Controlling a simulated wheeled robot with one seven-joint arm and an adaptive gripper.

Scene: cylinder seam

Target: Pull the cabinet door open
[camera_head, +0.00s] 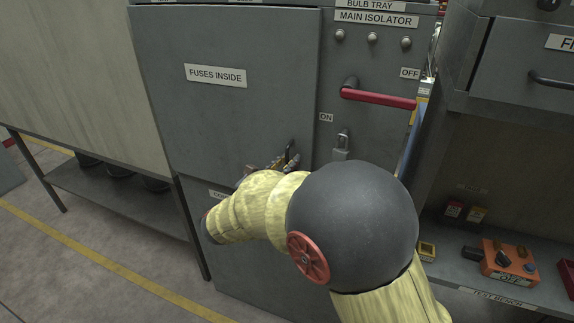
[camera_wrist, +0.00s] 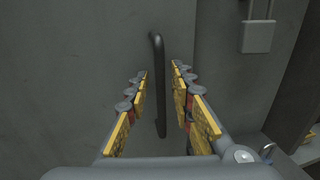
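The cabinet door (camera_head: 235,95) is a grey panel with a "FUSES INSIDE" label and looks shut. Its dark upright bar handle (camera_head: 291,151) is near the door's right edge, mostly hidden behind my gripper. My gripper (camera_head: 270,168) is in front of the lower right part of the door. In the wrist view the handle (camera_wrist: 160,110) stands between the two yellow-padded fingers of my gripper (camera_wrist: 160,72). The fingers are open, one on each side of the bar, with a small gap visible on both sides. I cannot tell how deep the handle sits between them.
Right of the door, a fixed panel carries a red isolator lever (camera_head: 378,98) and a padlock (camera_head: 341,147), which also shows in the wrist view (camera_wrist: 257,35). A test bench (camera_head: 500,296) with small devices stands at right.

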